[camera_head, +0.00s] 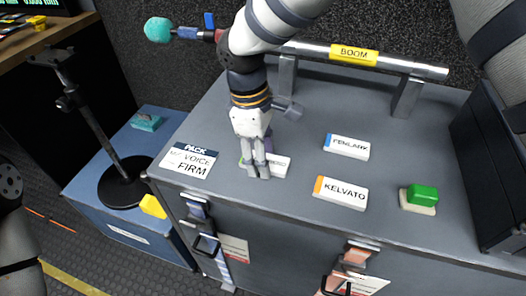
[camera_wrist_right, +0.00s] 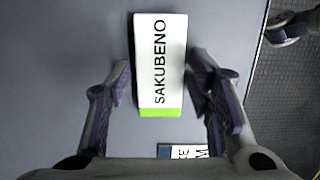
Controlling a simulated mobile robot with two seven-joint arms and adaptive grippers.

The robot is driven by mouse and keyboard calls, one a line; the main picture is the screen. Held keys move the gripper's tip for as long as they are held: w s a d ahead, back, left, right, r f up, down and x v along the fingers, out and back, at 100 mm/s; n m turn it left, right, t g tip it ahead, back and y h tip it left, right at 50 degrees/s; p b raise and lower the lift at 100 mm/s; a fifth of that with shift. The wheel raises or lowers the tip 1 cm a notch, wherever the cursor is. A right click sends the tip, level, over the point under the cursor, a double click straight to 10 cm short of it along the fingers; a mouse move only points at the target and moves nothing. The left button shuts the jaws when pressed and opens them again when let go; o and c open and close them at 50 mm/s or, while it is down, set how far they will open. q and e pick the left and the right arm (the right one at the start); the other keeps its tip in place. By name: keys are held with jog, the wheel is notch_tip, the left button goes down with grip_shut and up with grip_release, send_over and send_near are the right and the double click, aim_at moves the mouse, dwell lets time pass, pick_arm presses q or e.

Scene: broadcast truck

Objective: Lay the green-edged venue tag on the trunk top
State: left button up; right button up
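The green-edged venue tag, a white block reading SAKUBENO (camera_wrist_right: 160,60), lies on the grey trunk top in the right wrist view, green end toward me. In the head view this tag (camera_head: 280,166) is partly hidden behind my right gripper (camera_head: 258,172), which points down at it. In the right wrist view my right gripper (camera_wrist_right: 163,95) is open, one finger on each side of the tag, with gaps showing. The trunk top (camera_head: 310,210) is a flat grey surface. My left arm shows only in part at the left edge; its gripper is out of view.
A blue-edged PEMLARK tag (camera_head: 346,147) and an orange-edged KELVATO tag (camera_head: 340,193) lie right of my gripper. A green button block (camera_head: 419,198) sits further right. A PACK VOICE FIRM card (camera_head: 188,160) lies left. A boom pole (camera_head: 395,64) on supports crosses the back.

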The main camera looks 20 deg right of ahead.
notch_tip(320, 180, up, 12)
jog(key=a, duration=0.1)
jog(key=shift+w+a+r, duration=0.15)
jog(key=shift+w+a, duration=0.15)
jog(key=shift+w, duration=0.15)
